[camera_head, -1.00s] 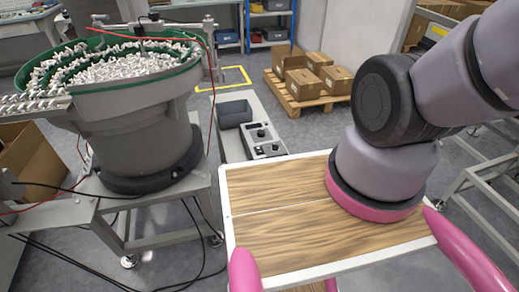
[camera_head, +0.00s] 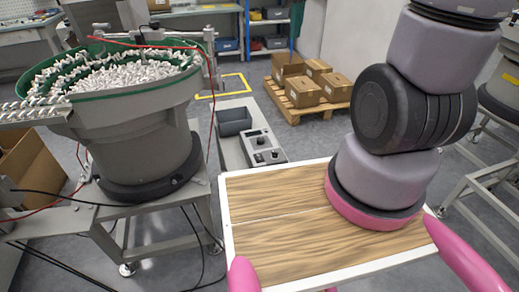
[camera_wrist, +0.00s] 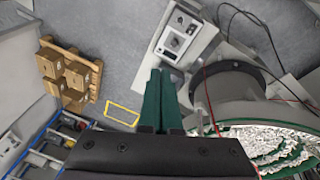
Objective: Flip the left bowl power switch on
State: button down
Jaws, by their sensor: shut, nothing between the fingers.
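The grey control box (camera_head: 262,148) with dark knobs and a small panel stands on a narrow stand beside the left bowl feeder (camera_head: 137,110). The box also shows in the wrist view (camera_wrist: 180,36), beyond my fingertips. Its individual switches are too small to tell their positions. My gripper (camera_wrist: 161,72) has green fingers, shut together and empty, pointing toward the box and apparently apart from it. My gripper is out of the head view. The feeder, filled with pale metal parts, shows at the lower right of the wrist view (camera_wrist: 222,92).
A dark bin (camera_head: 234,121) stands behind the control box on the same stand. Cardboard boxes (camera_head: 303,91) sit on a pallet. A red cable (camera_head: 211,100) hangs along the feeder.

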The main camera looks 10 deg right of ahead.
jog(key=w+a+f+n+g, duration=0.1)
jog(key=w+a+f+n, duration=0.2)
jog(key=f, duration=0.5)
jog(key=w+a+f+n+g, duration=0.1)
jog(key=w+f+n+g, duration=0.15)
jog(key=f+n, duration=0.45)
jog(key=n, duration=0.4)
send_over(260, 159)
jog(key=w, duration=0.2)
notch_tip(260, 159, down, 17)
jog(key=shift+a+f+g+y, duration=0.15)
jog(key=shift+g+y, duration=0.15)
jog(key=shift+g, duration=0.15)
jog(key=f, duration=0.4)
jog(key=s+f, duration=0.1)
jog(key=f, duration=0.8)
jog(key=shift+s+f, duration=0.35)
jog(key=shift+f, duration=0.05)
jog(key=shift+s+f, duration=0.1)
jog(key=shift+f, duration=0.05)
